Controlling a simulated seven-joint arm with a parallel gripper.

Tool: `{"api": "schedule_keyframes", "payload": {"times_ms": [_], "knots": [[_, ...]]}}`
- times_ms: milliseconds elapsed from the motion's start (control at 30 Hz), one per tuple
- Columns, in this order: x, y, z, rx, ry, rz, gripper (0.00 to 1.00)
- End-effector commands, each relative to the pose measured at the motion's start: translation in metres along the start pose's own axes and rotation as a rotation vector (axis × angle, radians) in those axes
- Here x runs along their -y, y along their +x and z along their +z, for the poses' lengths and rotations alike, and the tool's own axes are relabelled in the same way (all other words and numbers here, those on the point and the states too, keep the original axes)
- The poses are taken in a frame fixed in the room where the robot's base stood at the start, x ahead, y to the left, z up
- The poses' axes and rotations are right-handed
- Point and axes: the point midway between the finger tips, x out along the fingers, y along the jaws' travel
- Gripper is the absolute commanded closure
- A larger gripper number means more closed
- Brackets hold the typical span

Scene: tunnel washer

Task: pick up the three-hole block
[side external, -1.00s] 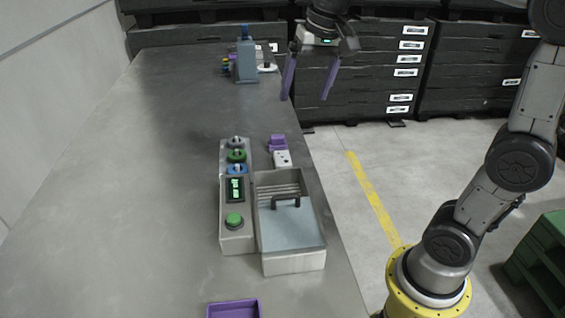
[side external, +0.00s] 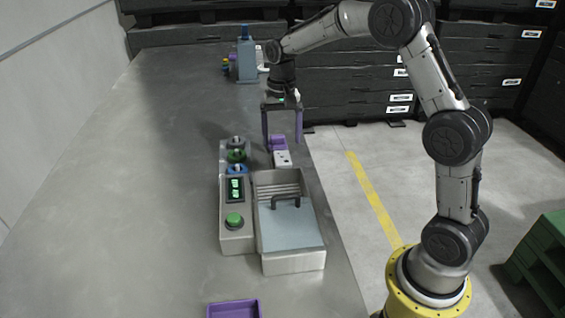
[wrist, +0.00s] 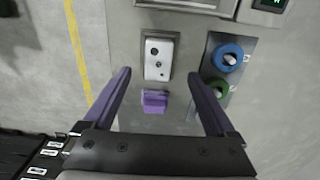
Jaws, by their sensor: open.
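The three-hole block (side external: 282,158) is a small white block with dark holes, lying on the table behind the washer box. In the wrist view the block (wrist: 158,58) lies ahead of my fingertips, roughly centred between their lines. A small purple piece (side external: 278,143) sits just behind it; it also shows in the wrist view (wrist: 154,101), between my fingers. My gripper (side external: 283,138) is open and empty, pointing down with its purple fingers spread around the area of the purple piece. In the wrist view my gripper (wrist: 158,75) spans wider than the block.
A grey control panel (side external: 238,215) with knobs and a green button stands left of the block. The washer box (side external: 292,262) with a dark handle is in front. A purple tray (side external: 233,309) lies at the near edge. The left table area is clear.

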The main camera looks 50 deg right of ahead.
Motion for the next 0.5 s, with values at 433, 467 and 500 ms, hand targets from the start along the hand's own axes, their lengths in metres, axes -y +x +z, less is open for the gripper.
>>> {"api": "schedule_keyframes", "payload": {"times_ms": [433,467,500], "knots": [[-0.003,0.046,-0.004,0.003,0.000,0.002,0.09],[-0.003,0.050,-0.004,0.004,0.000,0.002,0.09],[-0.003,0.055,-0.004,0.002,-0.001,0.001,0.09]]}}
